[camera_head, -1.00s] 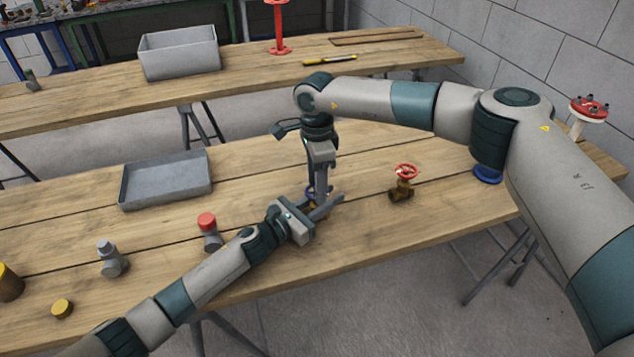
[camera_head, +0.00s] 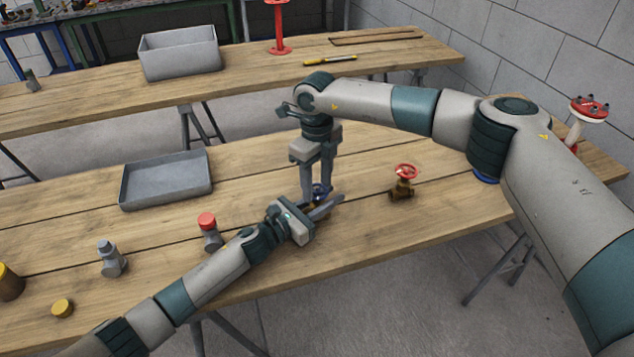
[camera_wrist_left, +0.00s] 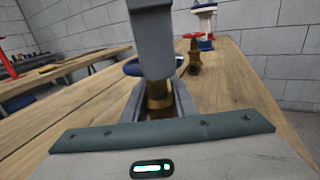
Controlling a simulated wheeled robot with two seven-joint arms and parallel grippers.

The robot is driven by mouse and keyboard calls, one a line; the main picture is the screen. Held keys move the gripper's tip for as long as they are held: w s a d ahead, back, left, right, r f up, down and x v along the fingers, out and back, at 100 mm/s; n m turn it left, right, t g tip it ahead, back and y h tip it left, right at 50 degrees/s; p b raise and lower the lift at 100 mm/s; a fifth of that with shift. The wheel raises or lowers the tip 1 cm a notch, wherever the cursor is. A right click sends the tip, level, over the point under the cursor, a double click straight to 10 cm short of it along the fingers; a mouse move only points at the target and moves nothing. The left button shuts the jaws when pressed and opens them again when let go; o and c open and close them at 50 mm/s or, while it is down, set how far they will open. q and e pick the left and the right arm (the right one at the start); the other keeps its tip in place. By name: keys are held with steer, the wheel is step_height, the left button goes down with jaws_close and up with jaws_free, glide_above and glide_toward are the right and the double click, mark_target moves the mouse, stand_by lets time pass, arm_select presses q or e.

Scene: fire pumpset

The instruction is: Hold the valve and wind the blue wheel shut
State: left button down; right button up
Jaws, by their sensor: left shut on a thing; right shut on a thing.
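The valve with the blue wheel stands on the near table, mostly hidden by my grippers in the head view. Its blue wheel (camera_head: 320,190) shows between the fingers of my right gripper (camera_head: 318,190), which points down from above and is shut on the wheel. My left gripper (camera_head: 325,208) comes in low from the left and is shut on the brass valve body. In the left wrist view the brass body (camera_wrist_left: 158,97) sits between my left fingers (camera_wrist_left: 160,105). The blue wheel (camera_wrist_left: 133,67) lies above it, partly covered by a right finger (camera_wrist_left: 153,45).
A brass valve with a red wheel (camera_head: 403,182) stands to the right. A grey tray (camera_head: 166,180) lies at the left. A red-capped grey fitting (camera_head: 209,232), a grey fitting (camera_head: 111,259) and a yellow cap (camera_head: 62,308) stand along the front left. The table between tray and grippers is clear.

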steer(key=m, duration=0.7)
arm_select(q)
steer(key=shift+s, duration=0.1)
arm_select(e)
steer(key=m, duration=0.4)
arm_select(q)
steer(key=shift+d, duration=0.1)
arm_select(e)
steer(key=shift+w+m, duration=0.1)
steer(key=shift+m, duration=1.8)
steer(key=o, duration=1.1)
steer(key=shift+r, duration=0.1)
step_height(320, 180, up, 12)
steer(key=shift+f, duration=0.1)
